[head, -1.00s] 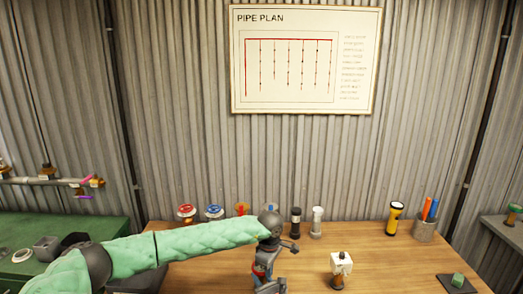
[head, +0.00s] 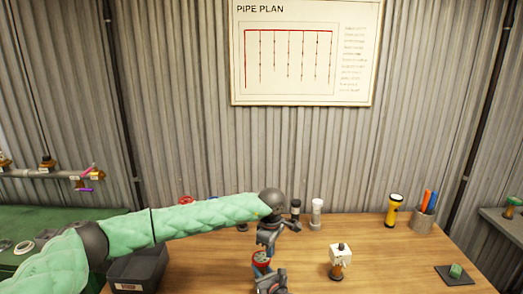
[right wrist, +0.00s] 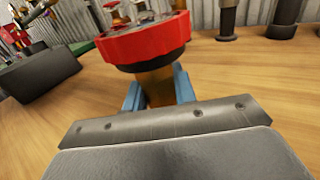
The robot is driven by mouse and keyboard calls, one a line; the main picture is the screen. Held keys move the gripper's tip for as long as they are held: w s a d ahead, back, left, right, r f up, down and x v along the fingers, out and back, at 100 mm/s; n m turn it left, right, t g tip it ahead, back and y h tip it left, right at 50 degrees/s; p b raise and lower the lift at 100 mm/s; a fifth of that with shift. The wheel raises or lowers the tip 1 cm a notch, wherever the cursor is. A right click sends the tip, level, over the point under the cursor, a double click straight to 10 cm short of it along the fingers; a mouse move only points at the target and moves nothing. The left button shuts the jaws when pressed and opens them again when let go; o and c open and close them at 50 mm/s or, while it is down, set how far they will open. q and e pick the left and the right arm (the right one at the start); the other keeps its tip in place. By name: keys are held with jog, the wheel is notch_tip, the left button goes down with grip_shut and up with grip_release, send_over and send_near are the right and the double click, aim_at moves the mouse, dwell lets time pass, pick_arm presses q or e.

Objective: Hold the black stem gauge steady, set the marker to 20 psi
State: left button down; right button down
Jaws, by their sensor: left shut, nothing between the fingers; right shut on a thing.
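My right gripper (right wrist: 158,92) has blue fingers closed around the brownish stem of a red-rimmed gauge (right wrist: 150,42).
A white block on a brown stem (head: 340,258) stands to the right on the wooden table. A black post (head: 296,209) and a white post (head: 317,212) stand behind. A yellow flashlight (head: 394,210), a pen cup (head: 423,224) and a dark bin (head: 137,270) flank the open tabletop.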

dwell(0.3)
jog(key=c, duration=1.1)
grip_release()
jog(key=shift+o, duration=0.2)
jog(key=shift+s, duration=0.1)
